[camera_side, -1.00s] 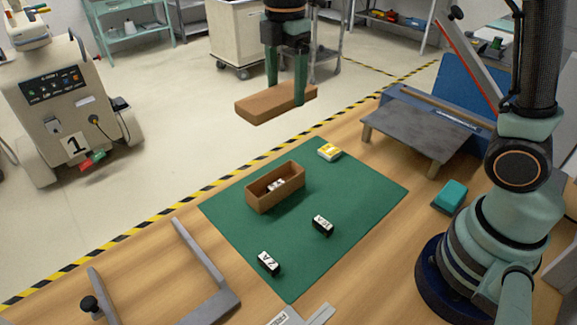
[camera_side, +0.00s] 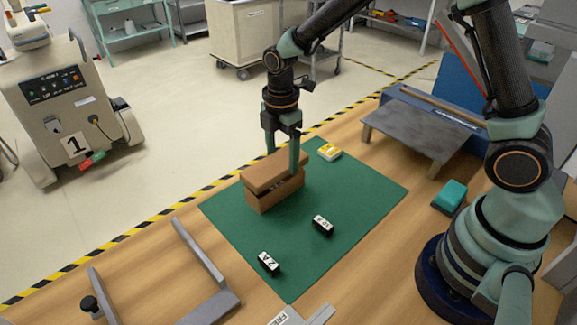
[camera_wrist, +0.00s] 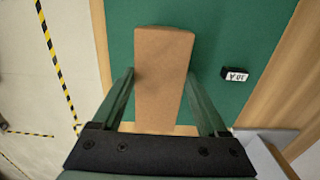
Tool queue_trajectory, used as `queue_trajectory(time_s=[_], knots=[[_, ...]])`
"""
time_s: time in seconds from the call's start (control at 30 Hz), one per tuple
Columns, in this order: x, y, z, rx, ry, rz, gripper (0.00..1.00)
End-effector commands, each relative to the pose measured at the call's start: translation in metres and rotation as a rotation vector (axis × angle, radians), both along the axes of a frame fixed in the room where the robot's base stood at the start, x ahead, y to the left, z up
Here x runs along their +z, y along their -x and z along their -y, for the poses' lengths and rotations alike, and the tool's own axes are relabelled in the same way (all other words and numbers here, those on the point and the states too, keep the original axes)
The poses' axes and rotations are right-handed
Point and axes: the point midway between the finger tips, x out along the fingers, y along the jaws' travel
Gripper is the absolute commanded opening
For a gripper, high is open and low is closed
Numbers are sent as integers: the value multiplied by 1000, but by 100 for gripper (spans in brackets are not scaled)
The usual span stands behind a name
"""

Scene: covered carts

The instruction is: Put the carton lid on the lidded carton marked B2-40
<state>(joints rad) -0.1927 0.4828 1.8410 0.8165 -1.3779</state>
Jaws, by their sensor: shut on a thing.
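The brown carton lid (camera_side: 268,173) is between the fingers of my gripper (camera_side: 282,162), which is shut on it. The lid is directly over the open brown carton (camera_side: 278,198) on the green mat (camera_side: 350,195). A narrow dark gap shows between lid and carton at the right; whether they touch at the left I cannot tell. In the wrist view the lid (camera_wrist: 162,75) lies lengthwise between the fingers of my gripper (camera_wrist: 160,88) and hides the carton beneath. No B2-40 mark is readable on the carton, and its inside is now covered.
Two small black blocks with white labels, one nearer the carton (camera_side: 322,224) and one nearer the front (camera_side: 268,263), lie on the mat. A yellow-and-white block (camera_side: 329,152) is behind. A grey raised platform (camera_side: 425,130) and teal block (camera_side: 451,195) stand right. The mat's right part is clear.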

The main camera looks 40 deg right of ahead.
Motion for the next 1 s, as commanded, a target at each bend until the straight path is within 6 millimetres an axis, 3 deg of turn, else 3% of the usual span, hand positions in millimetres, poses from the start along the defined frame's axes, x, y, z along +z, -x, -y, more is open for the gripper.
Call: queue_trajectory(time_s=[0.23,0.67,0.7,0.73,0.77,1.0], knots=[[-34,1,0,0,1,-4,25],[-39,0,0,0,0,-1,25],[-40,0,0,0,0,-1,84],[-39,0,0,0,0,-1,95],[-39,0,0,0,0,-1,100],[-38,0,0,0,0,0,100]])
